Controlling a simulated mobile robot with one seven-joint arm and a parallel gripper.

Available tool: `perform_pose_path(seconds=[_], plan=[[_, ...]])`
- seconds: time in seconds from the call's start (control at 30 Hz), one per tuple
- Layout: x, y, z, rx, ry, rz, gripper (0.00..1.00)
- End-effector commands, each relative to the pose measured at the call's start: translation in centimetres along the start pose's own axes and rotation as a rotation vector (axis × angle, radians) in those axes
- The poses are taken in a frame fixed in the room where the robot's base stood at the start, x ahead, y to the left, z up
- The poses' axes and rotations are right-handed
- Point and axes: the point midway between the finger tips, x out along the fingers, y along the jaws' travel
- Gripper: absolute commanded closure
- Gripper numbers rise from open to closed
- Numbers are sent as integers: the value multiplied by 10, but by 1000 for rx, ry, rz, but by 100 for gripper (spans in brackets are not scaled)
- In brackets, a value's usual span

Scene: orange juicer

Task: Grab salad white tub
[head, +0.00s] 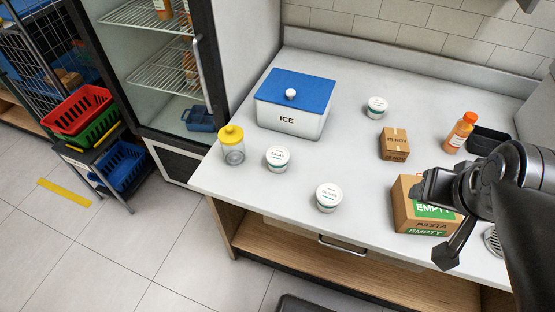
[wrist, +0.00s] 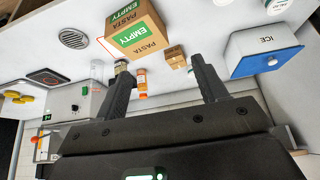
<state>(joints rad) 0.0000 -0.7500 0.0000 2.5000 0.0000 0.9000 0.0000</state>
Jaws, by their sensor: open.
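Three white tubs with round lids stand on the counter in the head view. One tub (head: 277,159) is in front of the ice box, one (head: 328,198) is near the front edge, and one (head: 376,108) is farther back. Their lid print is too small to tell surely which is salad. A white tub (wrist: 276,6) also shows, cut off, at the top right of the wrist view. My gripper (head: 437,222) is open and empty by the pasta box, to the right of all the tubs. Its spread fingers (wrist: 160,72) show in the wrist view.
A cardboard pasta box (head: 408,212) marked EMPTY is beside my gripper. A blue-lidded ice box (head: 292,118), yellow-lidded jar (head: 232,147), small brown box (head: 394,144), orange bottle (head: 460,133) and black tray (head: 490,140) stand on the counter (head: 335,150). Its middle has free room.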

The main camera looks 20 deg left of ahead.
Motion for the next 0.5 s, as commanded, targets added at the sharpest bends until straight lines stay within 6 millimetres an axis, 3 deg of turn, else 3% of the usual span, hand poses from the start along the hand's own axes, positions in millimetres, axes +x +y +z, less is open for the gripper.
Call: perform_pose_path(seconds=[0.2, 0.5], plan=[[0, 0, 0, 0, 0, 0, 16], [1, -2, -3, -2, -4, -3, 15]])
